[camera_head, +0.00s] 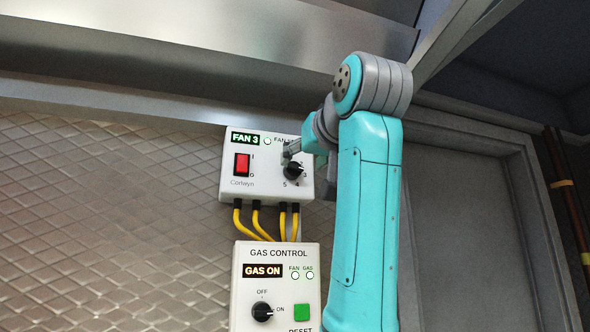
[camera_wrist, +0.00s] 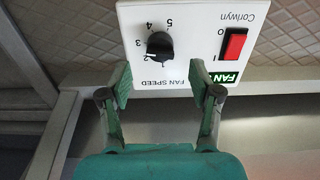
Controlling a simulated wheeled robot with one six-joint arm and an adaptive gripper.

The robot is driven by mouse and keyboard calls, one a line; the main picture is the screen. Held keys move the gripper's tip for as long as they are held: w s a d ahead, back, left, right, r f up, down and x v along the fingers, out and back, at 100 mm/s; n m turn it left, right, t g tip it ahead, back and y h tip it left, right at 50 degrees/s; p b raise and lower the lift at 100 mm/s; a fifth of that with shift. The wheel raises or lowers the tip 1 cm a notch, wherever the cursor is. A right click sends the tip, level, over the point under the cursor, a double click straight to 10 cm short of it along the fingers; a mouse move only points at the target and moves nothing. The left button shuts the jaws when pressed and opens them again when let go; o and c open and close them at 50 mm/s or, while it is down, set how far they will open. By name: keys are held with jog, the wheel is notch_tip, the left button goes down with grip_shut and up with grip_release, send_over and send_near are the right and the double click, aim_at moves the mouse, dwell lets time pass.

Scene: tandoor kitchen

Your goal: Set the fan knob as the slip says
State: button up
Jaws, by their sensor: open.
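The fan knob (camera_head: 293,171) is black and round, on the white fan control box (camera_head: 229,190) on the wall. In the head view my gripper (camera_head: 290,152) overlaps the upper part of the dial and hides some labels. I see no slip.
A red rocker switch (camera_head: 242,165) sits left of the knob. Yellow cables (camera_head: 257,220) run down to a gas control box (camera_head: 240,310) with its display reading GAS ON, a black knob (camera_head: 262,312) and a green button (camera_head: 302,312). The tiled wall (camera_head: 110,220) is clear at left.

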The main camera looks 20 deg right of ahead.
aim_at(297, 167)
jog(key=w, duration=0.5)
jog(key=shift+w, duration=0.4)
jog(key=c, duration=1.1)
jog(key=shift+c, duration=0.2)
jog(key=shift+n, duration=0.3)
jog(key=n, duration=0.4)
jog(key=shift+n, duration=2.6)
